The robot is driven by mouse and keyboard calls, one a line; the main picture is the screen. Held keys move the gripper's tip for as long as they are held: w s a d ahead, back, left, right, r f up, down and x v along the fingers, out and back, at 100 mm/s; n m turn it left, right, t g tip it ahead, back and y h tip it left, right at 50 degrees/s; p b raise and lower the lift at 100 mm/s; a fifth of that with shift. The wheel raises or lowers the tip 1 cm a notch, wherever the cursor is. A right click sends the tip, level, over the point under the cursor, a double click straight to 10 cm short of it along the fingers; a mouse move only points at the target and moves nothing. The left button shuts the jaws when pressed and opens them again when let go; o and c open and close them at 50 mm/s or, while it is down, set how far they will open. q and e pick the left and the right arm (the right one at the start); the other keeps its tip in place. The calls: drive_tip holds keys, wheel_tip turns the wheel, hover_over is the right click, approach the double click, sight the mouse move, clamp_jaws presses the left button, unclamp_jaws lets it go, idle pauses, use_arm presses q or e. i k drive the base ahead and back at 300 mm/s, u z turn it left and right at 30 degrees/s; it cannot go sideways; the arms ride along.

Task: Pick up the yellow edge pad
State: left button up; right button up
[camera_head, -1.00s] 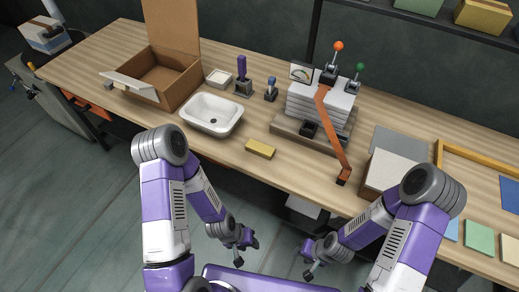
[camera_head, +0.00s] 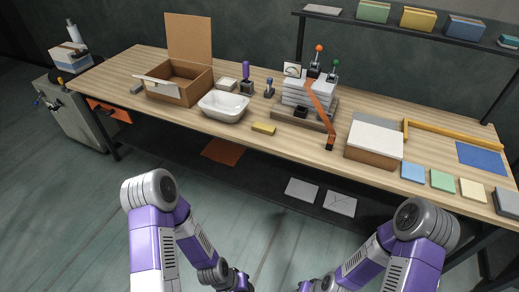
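A small yellow block (camera_head: 263,128) lies flat near the front edge of the wooden table (camera_head: 225,135), in front of the white basin (camera_head: 223,106). A pale yellow square pad (camera_head: 472,190) lies near the table's front edge at the right, beside a green pad (camera_head: 442,181) and a blue pad (camera_head: 412,173). My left gripper (camera_head: 238,284) is at the bottom edge of the view, partly cut off, well short of the table. My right gripper (camera_head: 306,287) is mostly cut off at the bottom. Neither touches anything on the table; their fingers cannot be made out clearly.
An open cardboard box (camera_head: 186,90) stands at the left. A stack with an orange lever (camera_head: 319,102) stands mid-table, and a white-topped box (camera_head: 374,138) stands right of it. A shelf (camera_head: 390,32) hangs at the back.

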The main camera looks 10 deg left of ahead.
sight(258, 127)
drive_tip(key=u, duration=1)
drive_tip(key=i, duration=1.1)
drive_tip(key=z, duration=0.1)
